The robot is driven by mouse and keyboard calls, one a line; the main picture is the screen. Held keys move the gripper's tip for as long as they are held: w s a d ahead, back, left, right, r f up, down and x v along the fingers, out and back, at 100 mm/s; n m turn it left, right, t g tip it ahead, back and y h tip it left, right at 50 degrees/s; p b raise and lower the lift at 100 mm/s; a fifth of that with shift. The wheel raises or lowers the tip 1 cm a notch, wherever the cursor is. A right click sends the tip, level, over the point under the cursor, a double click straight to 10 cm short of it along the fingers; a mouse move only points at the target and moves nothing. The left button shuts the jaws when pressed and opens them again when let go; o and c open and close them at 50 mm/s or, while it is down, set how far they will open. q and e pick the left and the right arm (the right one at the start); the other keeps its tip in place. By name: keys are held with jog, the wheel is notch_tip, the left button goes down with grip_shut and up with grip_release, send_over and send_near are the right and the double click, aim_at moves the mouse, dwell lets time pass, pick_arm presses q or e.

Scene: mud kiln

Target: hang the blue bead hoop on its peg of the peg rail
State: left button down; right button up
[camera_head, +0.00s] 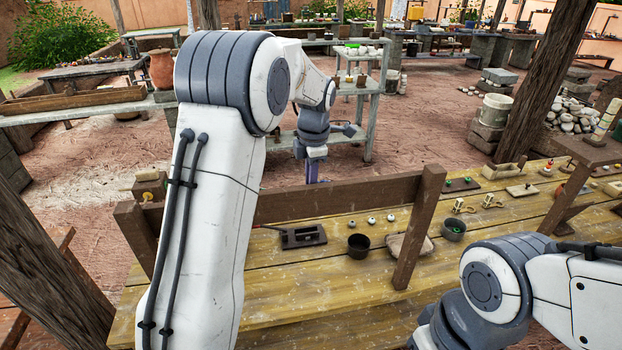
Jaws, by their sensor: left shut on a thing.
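My left arm reaches up and over the brown wooden rail from the left. My left gripper (312,172) is small and points down just behind the rail's top edge. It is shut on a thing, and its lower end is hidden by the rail. The blue bead hoop cannot be made out clearly; only a bluish-purple patch shows at the gripper. The peg rail (335,198) is a long board between upright posts on the yellow wooden bench. No pegs show on the side facing me. My right arm is at the lower right, with its gripper out of view.
On the bench (300,285) stand a dark slotted block (303,237), a dark cup (358,246), a grey bowl with green pieces (453,230) and several small parts. A grey shelf stand (370,90) is behind the rail. A thick wooden post (545,75) stands at right.

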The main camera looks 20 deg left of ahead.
dwell(0.4)
pick_arm(q)
jog(key=c, duration=0.8)
grip_release()
jog(key=shift+o, duration=0.2)
